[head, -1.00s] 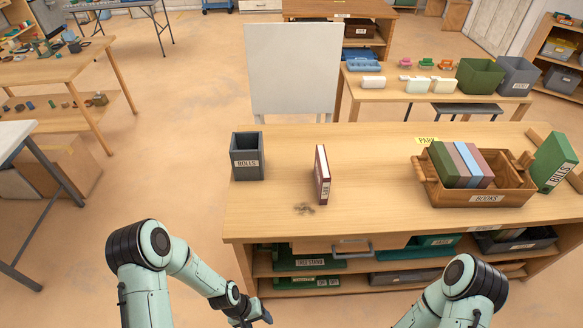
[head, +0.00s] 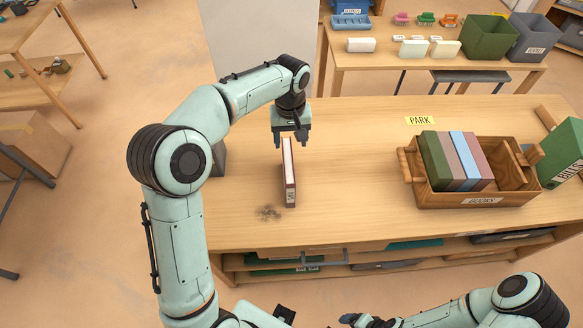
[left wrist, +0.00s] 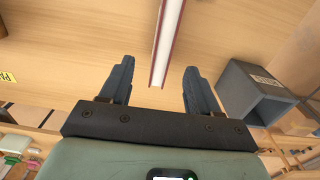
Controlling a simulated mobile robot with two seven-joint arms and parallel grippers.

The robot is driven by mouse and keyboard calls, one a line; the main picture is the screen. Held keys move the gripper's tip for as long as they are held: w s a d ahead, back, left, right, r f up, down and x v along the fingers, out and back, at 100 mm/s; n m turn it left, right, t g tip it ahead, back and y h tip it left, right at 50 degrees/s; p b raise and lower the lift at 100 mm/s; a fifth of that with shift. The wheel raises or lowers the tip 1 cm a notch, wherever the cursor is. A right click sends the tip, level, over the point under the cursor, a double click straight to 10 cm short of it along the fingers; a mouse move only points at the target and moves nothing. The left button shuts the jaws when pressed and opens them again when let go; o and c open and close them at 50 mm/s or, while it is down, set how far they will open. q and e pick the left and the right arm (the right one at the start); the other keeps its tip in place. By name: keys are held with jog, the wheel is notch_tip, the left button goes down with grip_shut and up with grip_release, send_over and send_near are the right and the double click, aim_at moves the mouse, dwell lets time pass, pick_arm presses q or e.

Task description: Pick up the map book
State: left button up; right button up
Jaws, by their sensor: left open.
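A dark red book (head: 290,180), which I take to be the map book, stands upright on the wooden table with a small label low on its near end; I cannot read the label. My left gripper (head: 290,140) is open, pointing down over the far end of the book. In the left wrist view the book's white page edge (left wrist: 168,40) shows between and ahead of the two open fingers (left wrist: 158,85), not gripped. My right gripper (head: 355,320) is partly in view at the bottom edge; its jaws are unclear.
A wooden crate (head: 478,200) holds several books at the right, with a green box file (head: 562,155) beside it. A grey bin (left wrist: 255,95) stands close to the left gripper, mostly hidden by my arm in the head view. The table between book and crate is clear.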

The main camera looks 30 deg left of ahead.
aim_at(288, 159)
pick_arm(q)
jog(key=f, duration=0.4)
jog(key=shift+s+f, duration=0.25)
jog(key=shift+f, duration=0.05)
jog(key=shift+w+f, duration=0.15)
jog(key=shift+f, duration=0.35)
jog(key=f, duration=0.5)
jog(key=shift+a, duration=0.35)
jog(key=shift+r, duration=0.15)
grip_shut()
